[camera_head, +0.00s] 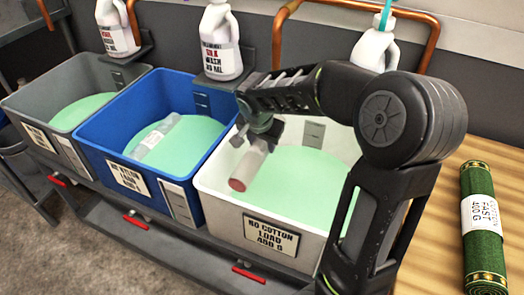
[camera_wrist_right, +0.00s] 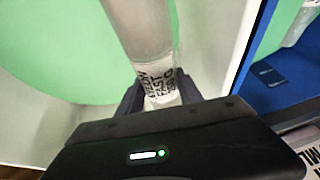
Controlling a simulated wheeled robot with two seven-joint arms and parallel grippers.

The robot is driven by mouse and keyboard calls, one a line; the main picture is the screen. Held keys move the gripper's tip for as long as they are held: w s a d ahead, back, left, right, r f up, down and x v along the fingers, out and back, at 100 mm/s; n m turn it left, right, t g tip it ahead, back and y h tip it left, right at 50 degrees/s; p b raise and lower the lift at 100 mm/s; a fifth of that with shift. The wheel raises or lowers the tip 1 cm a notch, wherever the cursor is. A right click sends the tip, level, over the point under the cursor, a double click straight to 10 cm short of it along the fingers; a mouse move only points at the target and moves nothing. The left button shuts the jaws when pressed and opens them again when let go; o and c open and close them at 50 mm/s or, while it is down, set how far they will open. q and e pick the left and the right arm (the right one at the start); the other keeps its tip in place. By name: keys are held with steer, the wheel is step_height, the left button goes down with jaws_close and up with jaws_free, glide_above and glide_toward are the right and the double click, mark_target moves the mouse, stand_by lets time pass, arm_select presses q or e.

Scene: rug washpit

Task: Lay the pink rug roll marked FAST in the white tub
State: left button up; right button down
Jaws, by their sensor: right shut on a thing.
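The rug roll (camera_head: 251,163) looks pale greyish-pink with a dull red-pink end. In the right wrist view the roll (camera_wrist_right: 138,28) carries a white label with FAST readable and other print only partly clear. My right gripper (camera_head: 262,128) is shut on the roll near its label, and its fingers (camera_wrist_right: 160,92) sit on both sides of it. The roll is tilted inside the white tub (camera_head: 212,187), over the green liquid (camera_head: 300,175); I cannot tell whether it touches the liquid. My left gripper is not in view.
A blue tub (camera_head: 92,150) with a pale roll (camera_head: 158,138) in its liquid stands left of the white tub, then a grey tub (camera_head: 22,103). Bottles (camera_head: 220,45) stand behind. A green roll (camera_head: 482,245) lies on the wooden bench (camera_head: 430,235) at right.

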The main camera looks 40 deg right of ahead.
stand_by(0.4)
steer(key=shift+f+b, duration=0.55)
steer(key=shift+f, duration=0.3)
step_height(320, 180, down, 11)
steer(key=b, duration=0.6)
steer(key=shift+r+b, duration=0.2)
steer(key=shift+b, duration=0.1)
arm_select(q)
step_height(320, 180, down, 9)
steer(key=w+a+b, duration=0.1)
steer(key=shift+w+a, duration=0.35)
arm_select(e)
steer(key=shift+f, duration=1.15)
arm_select(q)
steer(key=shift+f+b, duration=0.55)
steer(key=shift+b, duration=0.15)
arm_select(e)
steer(key=shift+f, duration=0.4)
steer(key=c, duration=0.7)
jaws_free()
